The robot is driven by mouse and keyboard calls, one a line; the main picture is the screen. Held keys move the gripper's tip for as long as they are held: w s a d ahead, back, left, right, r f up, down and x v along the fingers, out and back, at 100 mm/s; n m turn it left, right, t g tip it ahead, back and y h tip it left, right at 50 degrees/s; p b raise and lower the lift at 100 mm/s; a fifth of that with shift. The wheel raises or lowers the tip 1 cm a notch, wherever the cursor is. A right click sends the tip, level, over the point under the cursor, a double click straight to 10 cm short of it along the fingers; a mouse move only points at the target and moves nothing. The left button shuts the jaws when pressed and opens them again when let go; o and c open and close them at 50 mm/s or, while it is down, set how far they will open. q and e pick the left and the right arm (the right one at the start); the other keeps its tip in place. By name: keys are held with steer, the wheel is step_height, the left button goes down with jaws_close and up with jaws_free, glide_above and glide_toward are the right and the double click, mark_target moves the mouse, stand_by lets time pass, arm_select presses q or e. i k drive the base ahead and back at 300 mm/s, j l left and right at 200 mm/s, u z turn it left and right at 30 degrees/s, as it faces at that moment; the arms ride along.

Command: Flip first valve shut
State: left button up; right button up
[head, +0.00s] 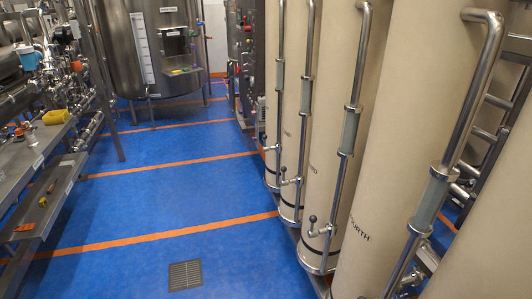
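Tall cream columns stand in a row on the right, each with a steel pipe down its side. The nearer column (397,120) carries a partly hidden label ending in "URTH". Small valves with knobbed levers sit low on the pipes: a near one (313,222), a middle one (285,176) and a far one (264,141). The far valve is small, and I cannot clearly tell its lever position or read a label on its column. The near valve's knob points up. Neither of my grippers is in view.
The blue floor (160,200) with orange stripes is open between the columns and the left side. A floor drain (185,275) lies in front. A steel bench (45,150) with tools stands at left. A steel tank (150,50) stands at the back.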

mark_target(265, 149)
steer(key=i, duration=0.35)
steer(key=i+j, duration=0.3)
steer(key=i, duration=0.25)
steer(key=i+j, duration=0.3)
steer(key=i, duration=0.25)
steer(key=i+j+z, duration=0.1)
steer(key=i+j, duration=0.2)
steer(key=i, duration=0.25)
steer(key=i+j, duration=0.35)
steer(key=i, duration=0.2)
